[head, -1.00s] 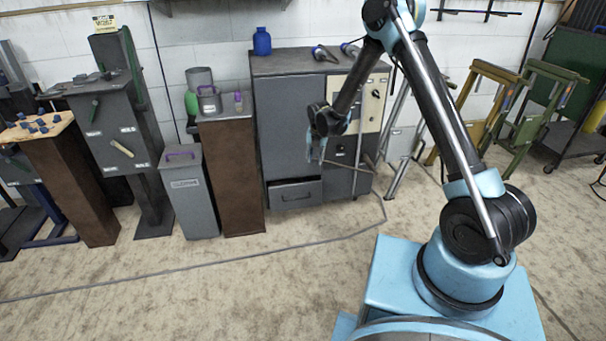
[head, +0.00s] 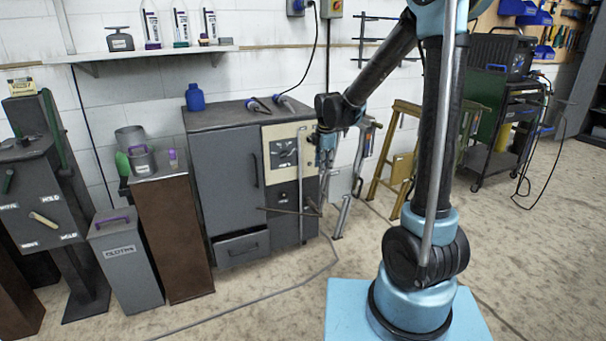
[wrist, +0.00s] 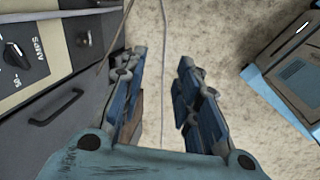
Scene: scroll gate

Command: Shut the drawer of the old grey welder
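The old grey welder (head: 221,165) is a tall grey cabinet with a cream dial panel (head: 284,146) against the back wall. Its drawer (head: 242,249), low at the front left, stands partly pulled out; a dark gap shows along its top. My gripper (head: 325,160) hangs by the welder's right front edge, above and right of the drawer, apart from it. In the wrist view my gripper (wrist: 163,75) has its two blue fingers spread with only floor between them. The welder's dial panel (wrist: 28,48) and a dark handle show at left there; I cannot make out the drawer.
A brown pedestal (head: 174,240) and a grey bin (head: 127,265) stand left of the welder. A thin rod (head: 290,211) crosses the welder's front right. A cable (head: 250,300) lies on the floor. Yellow stands (head: 393,160) are at right.

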